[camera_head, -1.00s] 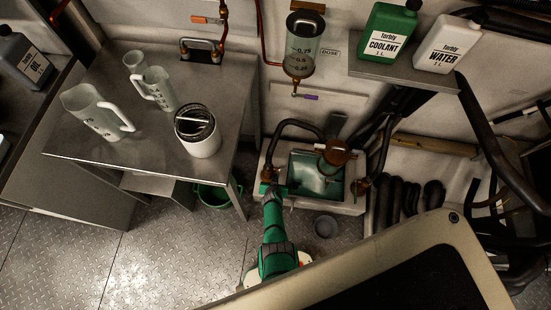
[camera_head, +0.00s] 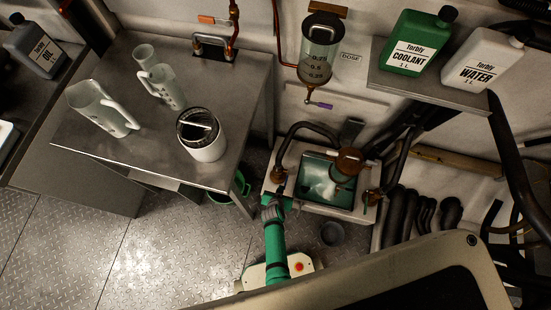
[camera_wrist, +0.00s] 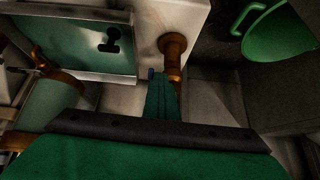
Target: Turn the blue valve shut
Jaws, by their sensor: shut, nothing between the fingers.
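A small blue piece (camera_wrist: 151,73), which looks like part of the blue valve, shows at the tip of my fingers in the wrist view. It sits beside a copper pipe fitting (camera_wrist: 172,62) on the pale box; most of the valve is hidden by my fingers. My gripper (camera_wrist: 160,88) is shut and empty, its green fingertips close to the blue piece; I cannot tell if they touch. In the head view my gripper (camera_head: 277,197) is at the box's left front corner, just below the left copper fitting (camera_head: 278,176). I cannot make out the blue valve there.
The box holds a green-lined basin (camera_head: 316,190), with a green-handled valve (camera_head: 370,197) on its right. A green bucket (camera_head: 222,197) stands left, under the metal table (camera_head: 85,150). A grey cup (camera_head: 331,234) is on the floor. Black hoses (camera_head: 410,210) crowd the right.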

